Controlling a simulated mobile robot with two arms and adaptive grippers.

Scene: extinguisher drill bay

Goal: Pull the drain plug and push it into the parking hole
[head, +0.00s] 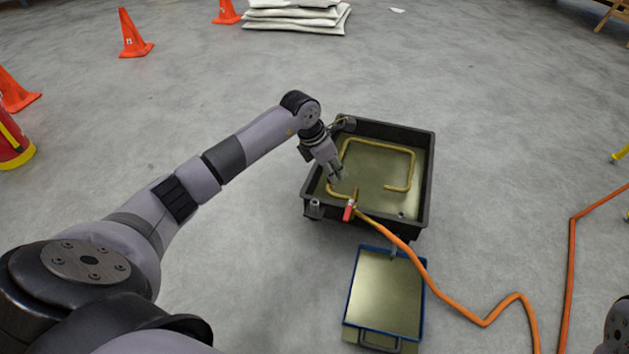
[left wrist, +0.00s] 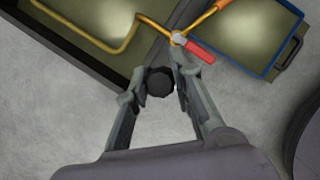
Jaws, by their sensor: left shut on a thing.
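My left gripper (head: 337,176) is over the left front part of a black pan (head: 427,180) with yellowish liquid in it. In the left wrist view the left gripper (left wrist: 161,84) is shut on a dark round knob, which looks like the drain plug (left wrist: 160,82). The plug cannot be made out in the head view. A grey cylindrical fitting (head: 315,205) is at the pan's front left corner; I cannot tell whether it is the parking hole. A small fitting (head: 402,214) shows at the front right inside the pan. My right gripper is out of view.
A red valve handle (head: 349,210) and brass pipe (head: 414,165) are close to my left gripper. An orange hose (head: 430,283) runs right. A blue-rimmed tray (head: 422,310) stands in front of the pan. Orange cones (head: 131,38) stand far left; the floor left of the pan is clear.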

